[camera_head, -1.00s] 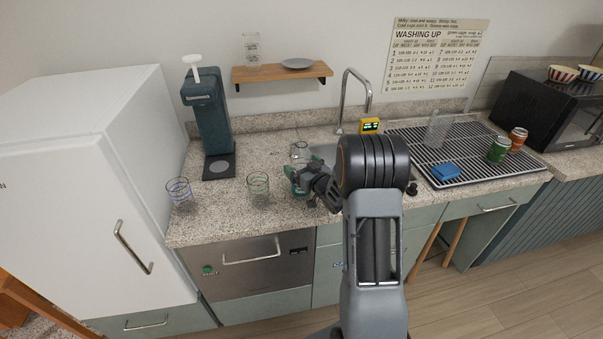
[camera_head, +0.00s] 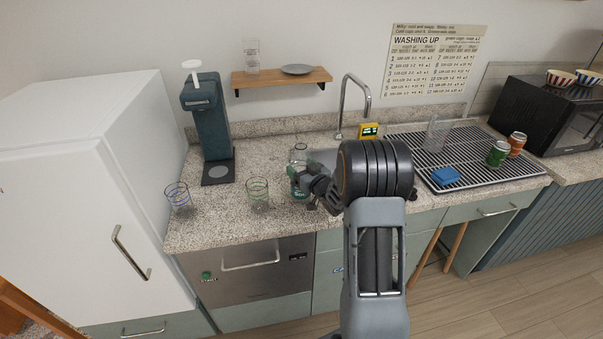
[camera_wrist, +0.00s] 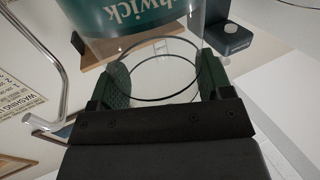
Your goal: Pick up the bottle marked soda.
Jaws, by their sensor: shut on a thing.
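A clear bottle (camera_head: 298,157) with a green label stands out at the front of the counter, left of the sink. White letters that look like "So" show low on its label in the head view. My gripper (camera_head: 300,180) is shut on this bottle, with a finger on each side. In the wrist view my gripper (camera_wrist: 163,82) holds the clear glass part of the bottle (camera_wrist: 130,18), and upside-down white letters end in "hwick". My wrist hides part of the bottle in the head view. I cannot tell if its base touches the counter.
The tap (camera_head: 344,105) and sink are behind my arm. A rack (camera_head: 455,150) with cans and a blue sponge is right. A shelf (camera_head: 282,76) hangs above.

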